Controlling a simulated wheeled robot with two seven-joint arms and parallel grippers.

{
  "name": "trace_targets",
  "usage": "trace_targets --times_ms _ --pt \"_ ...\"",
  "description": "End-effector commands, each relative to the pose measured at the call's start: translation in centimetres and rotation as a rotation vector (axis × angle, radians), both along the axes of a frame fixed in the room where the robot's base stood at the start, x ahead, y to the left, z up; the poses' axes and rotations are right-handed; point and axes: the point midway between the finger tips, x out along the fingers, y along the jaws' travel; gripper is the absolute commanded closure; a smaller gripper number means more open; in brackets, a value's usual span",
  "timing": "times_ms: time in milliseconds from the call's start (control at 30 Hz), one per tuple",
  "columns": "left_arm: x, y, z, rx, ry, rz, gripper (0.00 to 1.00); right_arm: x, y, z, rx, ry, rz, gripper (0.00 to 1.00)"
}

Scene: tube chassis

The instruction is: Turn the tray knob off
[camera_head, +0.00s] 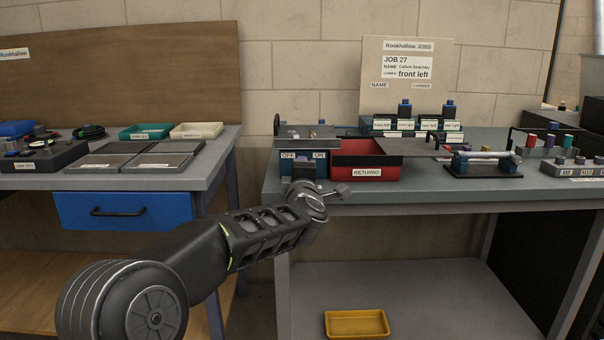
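The tray unit (307,132) stands at the front left of the right-hand bench, with a flat grey top and small items on it. Its blue front carries an OFF label (288,156) at left and an ON label (320,156) at right. A dark, blue-topped block (303,168), seemingly the knob, shows between and just below the labels. Its lower part is hidden by my wrist, so I cannot tell its setting. My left gripper (338,191) is just below and right of it, at the bench's front edge. Its finger gap and any contact are unclear. My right gripper is not in view.
A red RETURNS bin (366,163) stands directly right of the tray unit. A dark fixture with a pale rod (484,162) is farther right. Labelled blocks and a job board (405,75) stand behind. The bench's front edge (450,195) is clear right of my gripper.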

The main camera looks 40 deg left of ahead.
Motion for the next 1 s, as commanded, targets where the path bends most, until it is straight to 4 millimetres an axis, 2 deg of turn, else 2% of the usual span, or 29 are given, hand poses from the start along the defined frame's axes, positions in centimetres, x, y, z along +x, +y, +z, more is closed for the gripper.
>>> trace_targets --times_ms 267,300,533,1000 --pt "-0.03 0.05 -0.07 -0.002 0.001 0.001 1.00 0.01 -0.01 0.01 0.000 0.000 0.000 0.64" --pt "-0.03 0.05 -0.08 -0.002 0.001 0.001 0.74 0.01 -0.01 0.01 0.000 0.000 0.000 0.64" --pt "-0.01 0.03 -0.05 -0.001 0.001 0.001 0.56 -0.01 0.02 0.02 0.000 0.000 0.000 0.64" --pt "0.01 -0.01 -0.06 0.004 0.005 0.000 0.54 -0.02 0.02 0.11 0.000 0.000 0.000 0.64"
